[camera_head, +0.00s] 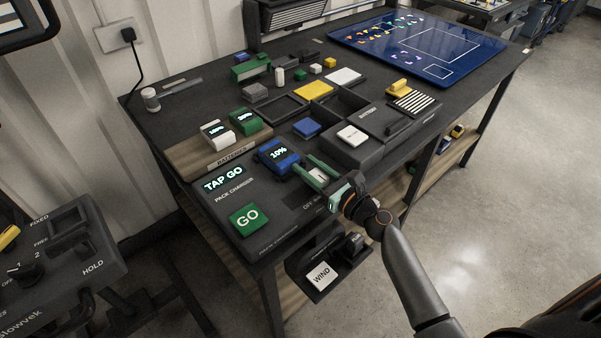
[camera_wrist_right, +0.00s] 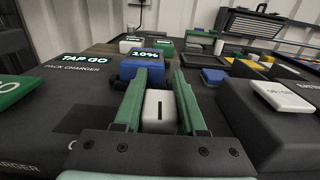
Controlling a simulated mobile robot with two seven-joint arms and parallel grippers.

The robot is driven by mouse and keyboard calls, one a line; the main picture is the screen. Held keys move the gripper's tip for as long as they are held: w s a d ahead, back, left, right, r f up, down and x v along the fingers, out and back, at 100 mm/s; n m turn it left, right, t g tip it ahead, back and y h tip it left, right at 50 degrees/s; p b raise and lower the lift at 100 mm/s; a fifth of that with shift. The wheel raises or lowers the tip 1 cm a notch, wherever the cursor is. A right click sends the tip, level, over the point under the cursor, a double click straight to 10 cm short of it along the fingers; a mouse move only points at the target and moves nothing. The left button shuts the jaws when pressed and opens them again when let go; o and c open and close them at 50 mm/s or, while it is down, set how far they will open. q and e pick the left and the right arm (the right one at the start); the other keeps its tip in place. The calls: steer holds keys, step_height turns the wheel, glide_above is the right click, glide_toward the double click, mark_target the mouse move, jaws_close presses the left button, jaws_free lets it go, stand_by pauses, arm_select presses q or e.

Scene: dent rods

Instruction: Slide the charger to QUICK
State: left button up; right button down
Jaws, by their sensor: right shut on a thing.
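The pack charger (camera_head: 235,189) is a dark box on the near left end of the bench. Its display (camera_head: 224,178) reads "TAP GO", and a green GO button (camera_head: 245,219) sits below. A blue battery pack (camera_head: 278,156) reading 10% stands in it. My right gripper (camera_head: 305,165) reaches in from the right with green fingers. It is shut on the charger's white slider knob (camera_wrist_right: 160,108), which has a dark line on top. "OFF" shows beside the gripper; the other slider labels, including any QUICK mark, are hidden or unreadable. My left gripper is not in view.
White and green battery packs (camera_head: 230,127) stand on the wooden BATTERIES shelf behind the charger. A dark box with a white button (camera_head: 352,136) is to the right. A WIND unit (camera_head: 322,274) hangs off the front edge. A blue board (camera_head: 430,45) lies at the far end.

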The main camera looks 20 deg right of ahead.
steer(key=shift+d+r, duration=0.1)
steer(key=shift+d, duration=0.15)
steer(key=shift+c, duration=2.4)
jaws_free()
steer(key=shift+w, duration=0.1)
steer(key=shift+s+d, duration=0.15)
steer(key=shift+s, duration=0.25)
steer(key=b+v, duration=0.1)
steer(key=v, duration=1)
steer(key=shift+s+b, duration=0.4)
